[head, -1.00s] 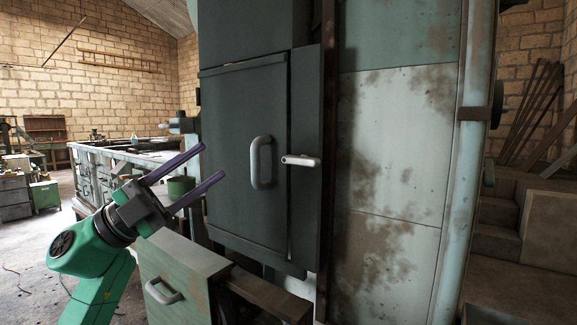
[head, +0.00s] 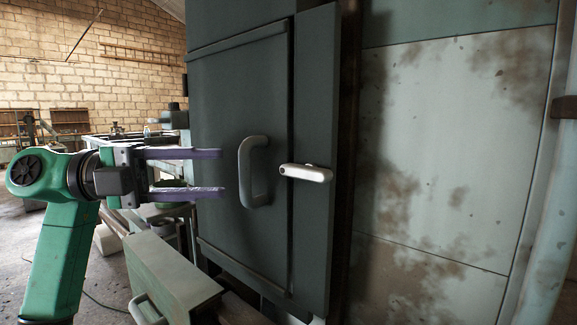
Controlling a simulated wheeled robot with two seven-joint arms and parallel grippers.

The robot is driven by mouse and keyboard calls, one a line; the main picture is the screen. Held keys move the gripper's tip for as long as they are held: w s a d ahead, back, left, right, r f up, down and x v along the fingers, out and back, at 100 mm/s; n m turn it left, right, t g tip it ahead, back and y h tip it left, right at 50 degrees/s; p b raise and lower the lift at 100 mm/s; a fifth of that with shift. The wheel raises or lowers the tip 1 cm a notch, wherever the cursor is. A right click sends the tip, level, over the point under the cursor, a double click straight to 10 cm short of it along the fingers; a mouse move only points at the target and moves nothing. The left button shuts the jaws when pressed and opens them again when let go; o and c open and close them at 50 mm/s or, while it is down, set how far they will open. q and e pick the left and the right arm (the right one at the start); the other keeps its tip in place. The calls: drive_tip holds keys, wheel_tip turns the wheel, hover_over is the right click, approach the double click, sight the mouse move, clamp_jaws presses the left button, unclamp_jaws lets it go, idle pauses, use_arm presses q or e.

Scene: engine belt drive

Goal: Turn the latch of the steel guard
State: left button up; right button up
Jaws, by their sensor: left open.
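The steel guard (head: 235,110) is a dark grey door, closed, in the middle of the head view. A light grey curved handle (head: 252,172) stands upright on it. The pale latch (head: 306,173) lies about level at the guard's right edge, reaching across the seam onto the frame strip. My left gripper (head: 222,173) is open and empty, its two purple fingers pointing right. In the picture its fingertips are a little left of the handle and well left of the latch; it touches neither as far as I can see. My right gripper is not in view.
A green drawer box (head: 172,272) with a handle sticks out low, below my left gripper. A stained pale panel (head: 455,150) is right of the guard, with a thick pipe (head: 548,245) at the far right. A workbench stands behind my gripper.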

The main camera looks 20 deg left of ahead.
use_arm(q)
approach(294, 173)
drive_tip(key=x, duration=0.2)
drive_tip(key=p+x, duration=0.1)
drive_tip(key=shift+s+r, duration=0.1)
drive_tip(key=shift+r, duration=0.15)
drive_tip(key=x, duration=0.5)
drive_tip(key=shift+d+f+p, duration=0.1)
drive_tip(key=shift+p, duration=0.3)
drive_tip(key=shift+w+d+f, duration=0.1)
drive_tip(key=shift+w+d, duration=0.25)
drive_tip(key=shift+d, duration=0.1)
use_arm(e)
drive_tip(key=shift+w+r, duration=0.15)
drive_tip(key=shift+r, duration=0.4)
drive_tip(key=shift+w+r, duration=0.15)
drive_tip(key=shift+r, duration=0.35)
use_arm(q)
clamp_jaws()
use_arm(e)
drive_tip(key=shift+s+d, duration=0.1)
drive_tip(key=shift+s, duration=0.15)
